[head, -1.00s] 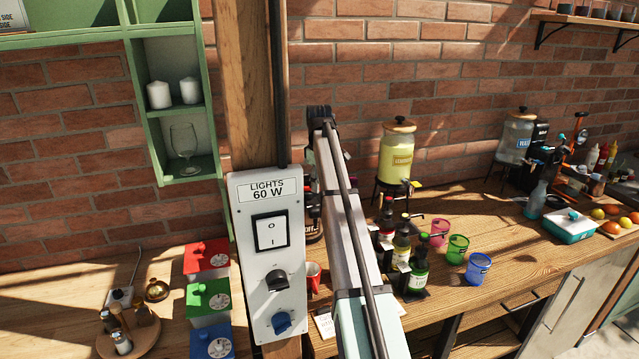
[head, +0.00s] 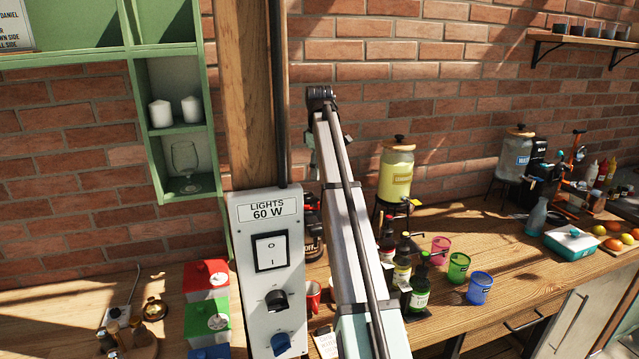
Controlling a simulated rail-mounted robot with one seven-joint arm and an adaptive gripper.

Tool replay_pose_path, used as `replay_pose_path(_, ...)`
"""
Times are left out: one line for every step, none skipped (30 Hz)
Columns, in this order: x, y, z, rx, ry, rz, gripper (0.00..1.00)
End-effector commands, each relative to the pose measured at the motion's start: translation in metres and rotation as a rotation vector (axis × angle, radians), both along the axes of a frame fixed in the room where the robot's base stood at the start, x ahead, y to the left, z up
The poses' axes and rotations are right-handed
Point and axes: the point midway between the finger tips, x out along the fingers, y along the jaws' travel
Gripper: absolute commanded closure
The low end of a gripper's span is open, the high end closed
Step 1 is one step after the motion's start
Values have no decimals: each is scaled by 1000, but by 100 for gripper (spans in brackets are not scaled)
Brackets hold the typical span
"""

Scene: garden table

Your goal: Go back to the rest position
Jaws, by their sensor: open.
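My arm (head: 352,235) rises from the bottom middle, and its dark far joint (head: 320,95) stands in front of the brick wall. My gripper cannot be made out; it appears hidden behind the arm or the light switch box. The white switch box (head: 271,325), labelled LIGHTS 60 W, stands just left of the arm, with a rocker switch (head: 271,251) and two knobs. No object is visibly held.
Right of the arm are dark bottles (head: 419,291), pink (head: 440,249), green (head: 458,267) and blue (head: 480,289) cups, and a yellow dispenser (head: 396,176). Red (head: 206,279) and green (head: 207,322) boxes stand left. A wooden post (head: 252,95) rises behind the switch box.

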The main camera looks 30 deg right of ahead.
Motion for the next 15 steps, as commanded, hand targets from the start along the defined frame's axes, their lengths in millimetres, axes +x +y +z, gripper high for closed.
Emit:
replay_pose_path(1, 0, 4, 0, 0, 0, 59)
replay_pose_path(1, 0, 6, 0, 0, 0, 59)
replay_pose_path(0, 0, 8, 0, 0, 0, 59)
replay_pose_path(0, 0, 9, 0, 0, 0, 59)
replay_pose_path(0, 0, 10, 0, 0, 0, 59)
replay_pose_path(0, 0, 10, 0, 0, 0, 59)
replay_pose_path(0, 0, 10, 0, 0, 0, 59)
replay_pose_path(0, 0, 10, 0, 0, 0, 59)
replay_pose_path(0, 0, 10, 0, 0, 0, 59)
replay_pose_path(0, 0, 10, 0, 0, 0, 59)
replay_pose_path(0, 0, 10, 0, 0, 0, 59)
replay_pose_path(0, 0, 10, 0, 0, 0, 59)
replay_pose_path(0, 0, 10, 0, 0, 0, 59)
replay_pose_path(0, 0, 10, 0, 0, 0, 59)
replay_pose_path(0, 0, 10, 0, 0, 0, 59)
